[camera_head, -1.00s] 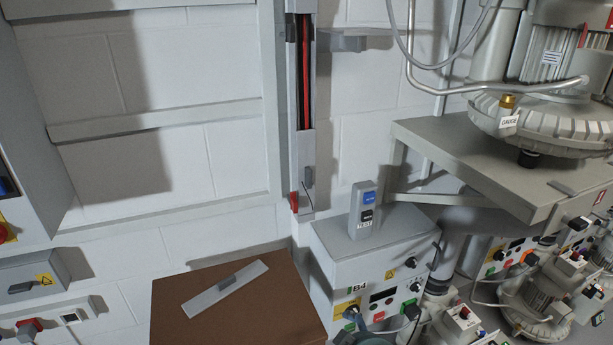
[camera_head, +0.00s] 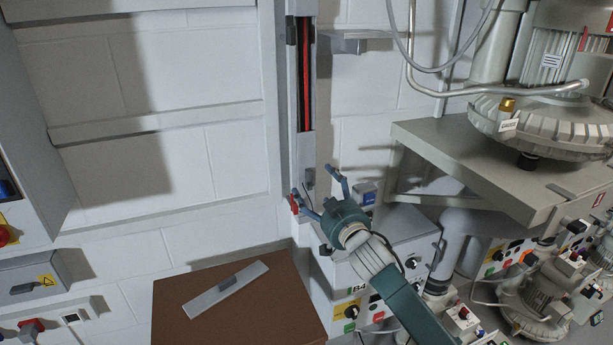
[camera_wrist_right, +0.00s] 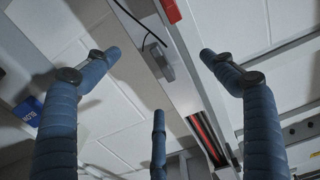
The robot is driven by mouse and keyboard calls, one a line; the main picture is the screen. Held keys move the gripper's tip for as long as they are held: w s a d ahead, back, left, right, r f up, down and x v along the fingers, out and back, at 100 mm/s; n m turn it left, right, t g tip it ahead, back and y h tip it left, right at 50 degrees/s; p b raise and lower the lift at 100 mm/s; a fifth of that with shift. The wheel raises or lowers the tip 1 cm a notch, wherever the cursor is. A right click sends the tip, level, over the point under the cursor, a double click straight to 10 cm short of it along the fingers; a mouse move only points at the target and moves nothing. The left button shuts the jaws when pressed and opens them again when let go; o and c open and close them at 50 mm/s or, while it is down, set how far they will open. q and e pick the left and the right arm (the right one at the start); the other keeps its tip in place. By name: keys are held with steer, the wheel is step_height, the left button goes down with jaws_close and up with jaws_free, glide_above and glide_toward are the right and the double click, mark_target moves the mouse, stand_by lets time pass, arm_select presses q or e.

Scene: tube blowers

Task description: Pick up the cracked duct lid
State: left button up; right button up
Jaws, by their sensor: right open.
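A vertical grey duct (camera_head: 292,90) runs down the white wall, its upper part open with red and black wires showing. A grey lid piece (camera_head: 307,152) with a small grey grip (camera_head: 309,178) covers its lower part. The grip also shows in the right wrist view (camera_wrist_right: 160,62), with a thin black cable beside it. I cannot make out a crack on this lid. My right gripper (camera_head: 318,190) is open and empty, its blue fingers spread in front of the duct's lower end, around the grip as seen from the wrist. My left gripper is out of view.
Another flat grey lid (camera_head: 205,303) with a dark grip lies on the brown table (camera_head: 290,315). The grey B4 control box (camera_head: 400,220), with a blue-labelled device (camera_head: 366,195), is partly behind my right arm. A grey shelf (camera_head: 465,165) carries a blower at right.

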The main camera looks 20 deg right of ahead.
mark_target(314, 180)
steer(key=w, duration=0.2)
steer(key=w+p, duration=0.1)
steer(key=w, duration=0.1)
steer(key=shift+w+d+r+p, duration=0.1)
steer(key=shift+w+d+p, duration=0.1)
steer(key=shift+w+p, duration=0.15)
steer(key=shift+w, duration=0.25)
steer(key=shift+s, duration=0.1)
steer(key=shift+c, duration=0.7)
steer(key=c, duration=1.4)
